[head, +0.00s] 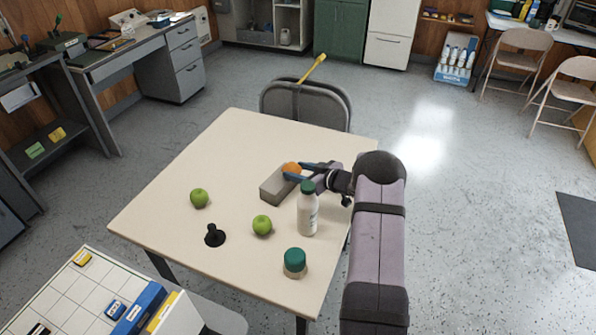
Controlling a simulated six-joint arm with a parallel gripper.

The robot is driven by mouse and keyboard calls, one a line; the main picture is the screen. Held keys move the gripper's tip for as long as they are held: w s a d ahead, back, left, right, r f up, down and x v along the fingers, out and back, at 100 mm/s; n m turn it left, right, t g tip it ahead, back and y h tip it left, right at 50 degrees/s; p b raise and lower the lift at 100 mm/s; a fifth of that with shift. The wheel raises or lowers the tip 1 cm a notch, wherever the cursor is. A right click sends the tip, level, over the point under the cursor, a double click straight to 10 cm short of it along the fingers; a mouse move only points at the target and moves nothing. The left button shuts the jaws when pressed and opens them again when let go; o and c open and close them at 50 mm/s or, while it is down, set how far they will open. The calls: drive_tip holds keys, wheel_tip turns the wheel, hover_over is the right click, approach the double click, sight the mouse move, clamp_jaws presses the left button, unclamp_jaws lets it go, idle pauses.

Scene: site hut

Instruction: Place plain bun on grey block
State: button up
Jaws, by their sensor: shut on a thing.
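The plain bun (291,168) is a small orange-brown round thing at the far right end of the grey block (273,191). The block lies flat on the cream table (180,170). The fingers hide part of the bun and the block's right end.
A white bottle with a green cap (308,212) stands close in front of my gripper. Two green apples (199,198) (262,225), a black knobbed object (214,236) and a green-lidded jar (295,262) stand nearer. The table's left and back are clear. A grey chair (306,102) stands behind.

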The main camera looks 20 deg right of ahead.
drive_tip(key=o, duration=1)
drive_tip(key=shift+f, duration=0.1)
drive_tip(key=shift+o, duration=0.2)
drive_tip(key=b+v, duration=0.1)
drive_tip(key=v, duration=1.1)
drive_tip(key=shift+r, duration=0.3)
